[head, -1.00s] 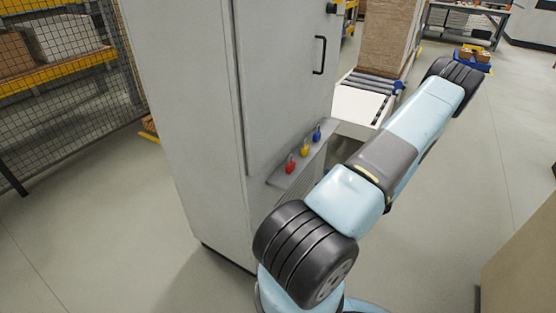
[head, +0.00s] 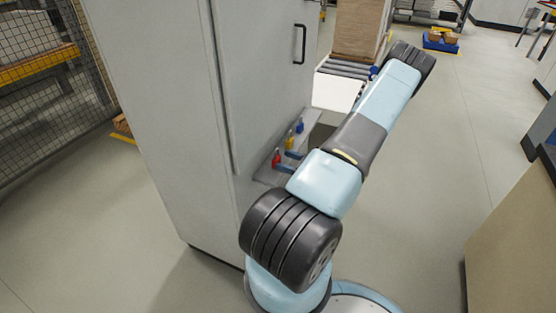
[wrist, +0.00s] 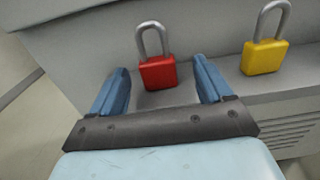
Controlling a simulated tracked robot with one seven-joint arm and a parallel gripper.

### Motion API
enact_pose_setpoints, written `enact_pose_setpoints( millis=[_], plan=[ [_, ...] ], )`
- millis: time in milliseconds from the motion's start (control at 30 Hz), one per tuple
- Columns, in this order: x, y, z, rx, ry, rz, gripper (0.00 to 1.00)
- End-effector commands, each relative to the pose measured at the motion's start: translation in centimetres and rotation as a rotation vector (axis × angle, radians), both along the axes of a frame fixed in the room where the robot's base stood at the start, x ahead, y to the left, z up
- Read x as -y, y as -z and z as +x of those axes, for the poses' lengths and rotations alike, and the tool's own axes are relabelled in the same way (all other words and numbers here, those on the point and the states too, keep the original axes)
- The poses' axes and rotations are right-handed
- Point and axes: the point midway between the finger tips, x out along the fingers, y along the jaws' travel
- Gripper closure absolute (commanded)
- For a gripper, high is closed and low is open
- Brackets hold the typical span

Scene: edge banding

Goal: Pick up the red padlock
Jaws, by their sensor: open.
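The red padlock (head: 277,158) stands upright on a narrow grey shelf (head: 268,178) on the side of a tall grey cabinet. In the wrist view the red padlock (wrist: 158,72) shows its silver shackle on top and lies between the tips of my gripper (wrist: 163,82). My gripper is open, one blue finger on each side, and no contact with the padlock is visible. In the head view the blue fingers of my gripper (head: 284,160) reach toward the red padlock from the right.
A yellow padlock (wrist: 263,56) stands to the right on the same shelf, close to the right finger. A blue padlock (head: 300,126) stands farther back. The grey cabinet (head: 165,110) rises behind the shelf. A roller conveyor (head: 345,68) with a tall box lies beyond.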

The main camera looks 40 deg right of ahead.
Motion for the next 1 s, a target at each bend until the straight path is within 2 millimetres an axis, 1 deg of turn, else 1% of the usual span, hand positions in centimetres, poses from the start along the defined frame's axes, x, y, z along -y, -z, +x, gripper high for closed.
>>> enact_pose_setpoints(
  millis=[167, 400, 500, 733, 767, 1000],
  plan=[
    [-0.5, -0.1, 0.9, 0.000, -0.002, 0.001, 0.21],
    [-1.9, -0.3, 3.7, 0.000, -0.003, 0.000, 0.21],
    [-2.2, -0.3, 4.6, 0.000, -0.002, 0.000, 0.21],
    [-2.3, -0.3, 4.8, -0.001, -0.001, -0.001, 0.21],
    [-2.3, -0.3, 4.8, -0.001, -0.001, 0.000, 0.23],
    [-2.3, -0.3, 4.8, -0.001, -0.001, 0.000, 0.46]
  ],
)
